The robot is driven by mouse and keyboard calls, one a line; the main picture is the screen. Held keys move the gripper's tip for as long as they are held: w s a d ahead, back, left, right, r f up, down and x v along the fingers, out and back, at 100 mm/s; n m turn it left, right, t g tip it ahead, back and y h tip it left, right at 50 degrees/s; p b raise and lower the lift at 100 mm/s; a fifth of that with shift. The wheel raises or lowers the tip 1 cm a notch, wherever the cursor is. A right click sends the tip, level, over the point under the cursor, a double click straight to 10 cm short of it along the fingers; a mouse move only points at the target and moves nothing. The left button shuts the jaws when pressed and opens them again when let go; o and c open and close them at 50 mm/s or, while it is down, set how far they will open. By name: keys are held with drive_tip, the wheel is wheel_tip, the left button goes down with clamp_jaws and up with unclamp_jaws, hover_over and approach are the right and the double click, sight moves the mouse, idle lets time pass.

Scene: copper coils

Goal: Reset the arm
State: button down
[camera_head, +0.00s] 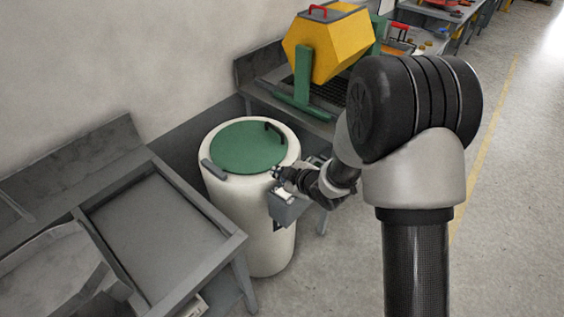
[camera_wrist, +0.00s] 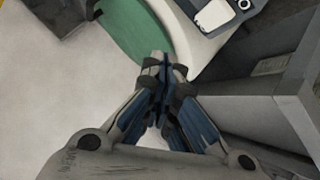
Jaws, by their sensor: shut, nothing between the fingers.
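My gripper (camera_wrist: 163,62) is shut, with its fingertips together and nothing between them in the wrist view. In the head view my gripper (camera_head: 277,172) is small and sits at the right side of a white drum (camera_head: 245,235), near its rim. My arm reaches from the right of the picture towards the drum, bent at a large black joint. The drum has a green lid (camera_head: 247,147) with a black handle. The lid also shows in the wrist view (camera_wrist: 130,30), beyond the fingertips. I cannot tell whether the fingers touch the drum.
A grey box (camera_head: 289,209) is fixed on the drum's right side. A yellow tumbler (camera_head: 325,45) on green supports stands on a bench behind. A grey metal table (camera_head: 160,240) is at the left. The floor (camera_head: 520,190) at the right is clear.

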drive_tip(key=shift+r, duration=0.1)
drive_tip(key=s+d+r+m+h, duration=0.3)
drive_tip(key=s+d+r+m, duration=0.15)
drive_tip(key=d+r, duration=0.4)
drive_tip(key=s+d+r+m+h, duration=0.35)
drive_tip(key=s+d+r, duration=0.3)
drive_tip(key=r, duration=0.25)
drive_tip(key=s+d+r+m+g, duration=0.1)
drive_tip(key=s+m+g, duration=0.1)
drive_tip(key=s, duration=0.9)
drive_tip(key=s+d+r+m+g, duration=0.1)
drive_tip(key=s+m, duration=0.4)
drive_tip(key=s, duration=0.6)
drive_tip(key=shift+r+g, duration=0.5)
drive_tip(key=shift+r, duration=0.1)
